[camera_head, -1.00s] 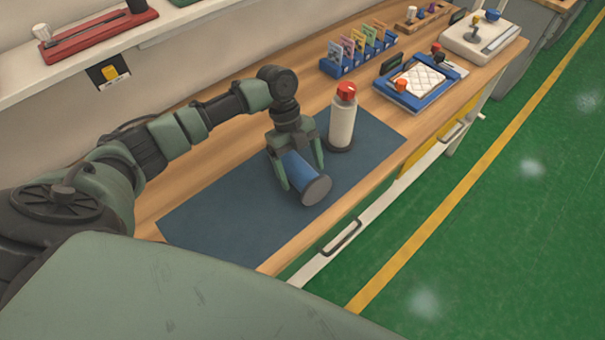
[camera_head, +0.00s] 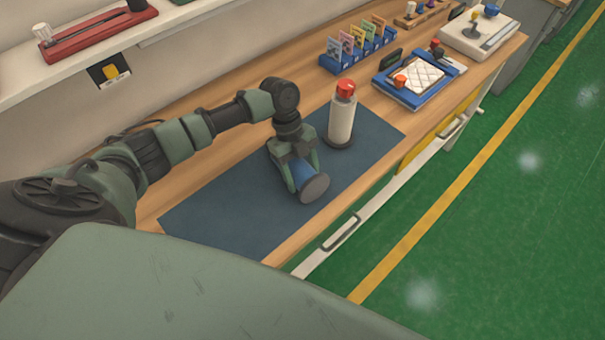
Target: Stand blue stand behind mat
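The blue stand (camera_head: 302,173), a short blue cylinder with a round grey disc (camera_head: 315,188) at one end, lies on its side over the dark blue mat (camera_head: 225,220). The disc end faces the mat's front edge. My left gripper (camera_head: 301,176) reaches down from above, with one finger on each side of the blue cylinder. The fingers look closed against it and hide part of it. I cannot tell whether the stand touches the mat. My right gripper is not in view.
A white bottle with a red cap (camera_head: 342,115) stands upright on the mat, close behind and right of the gripper. A blue card rack (camera_head: 347,62) and a blue tray with a white pad (camera_head: 420,80) sit farther along the bench. The mat's left part is clear.

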